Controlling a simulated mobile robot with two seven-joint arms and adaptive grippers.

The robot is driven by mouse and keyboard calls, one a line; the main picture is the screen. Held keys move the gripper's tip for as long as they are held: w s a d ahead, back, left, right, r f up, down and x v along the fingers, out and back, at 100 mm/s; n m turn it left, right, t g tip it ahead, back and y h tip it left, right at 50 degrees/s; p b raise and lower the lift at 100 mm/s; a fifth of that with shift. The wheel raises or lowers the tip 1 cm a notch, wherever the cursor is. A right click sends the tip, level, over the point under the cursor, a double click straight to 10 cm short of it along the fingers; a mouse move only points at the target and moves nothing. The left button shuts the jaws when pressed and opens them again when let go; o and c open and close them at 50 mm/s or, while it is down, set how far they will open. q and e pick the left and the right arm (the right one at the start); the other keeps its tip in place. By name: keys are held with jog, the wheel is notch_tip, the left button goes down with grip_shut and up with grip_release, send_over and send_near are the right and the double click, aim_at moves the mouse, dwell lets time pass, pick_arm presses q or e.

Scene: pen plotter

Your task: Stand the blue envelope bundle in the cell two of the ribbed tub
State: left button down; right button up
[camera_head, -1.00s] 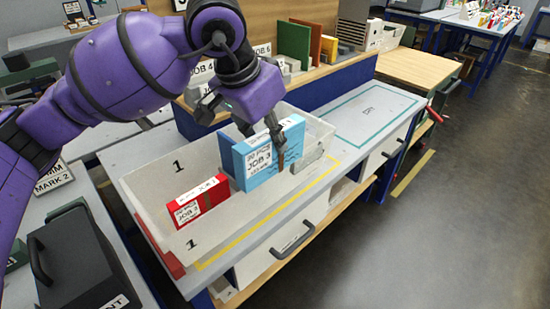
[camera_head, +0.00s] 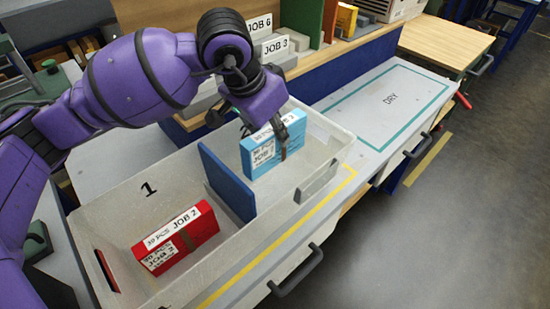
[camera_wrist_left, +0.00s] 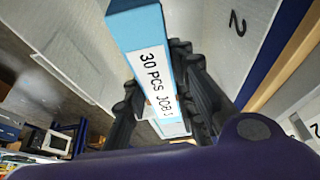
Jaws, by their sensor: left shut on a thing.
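The blue envelope bundle (camera_head: 262,158), with white labels reading JOB 3, is upright inside the far part of the ribbed tub (camera_head: 90,215). That is cell two, beyond the dark blue divider (camera_head: 228,182). My left gripper (camera_head: 277,140) is shut on the bundle from above, one finger showing on its right part. In the left wrist view the bundle (camera_wrist_left: 135,28) sits between both fingers, near a wall marked 2. I cannot tell whether its bottom touches the tub floor. My right gripper is not in view.
A red bundle (camera_head: 175,238) labelled JOB 2 stands in the near cell, marked 1. A bench area marked DRY (camera_head: 390,100) is clear to the right. Behind the tub, a shelf holds job signs (camera_head: 275,44) and upright boards.

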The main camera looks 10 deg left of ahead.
aim_at(275, 155)
pick_arm(q)
notch_tip(275, 155, down, 2)
jog(key=shift+w+f, duration=0.15)
jog(key=shift+f, duration=0.05)
notch_tip(275, 155, down, 4)
jog(key=shift+r, duration=0.15)
jog(key=shift+f+b, duration=0.5)
jog(key=shift+f, duration=0.25)
jog(key=c, duration=1.5)
grip_release()
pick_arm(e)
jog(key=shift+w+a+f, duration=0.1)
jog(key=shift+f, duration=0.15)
pick_arm(q)
jog(key=shift+o, duration=0.2)
jog(key=shift+r, duration=0.1)
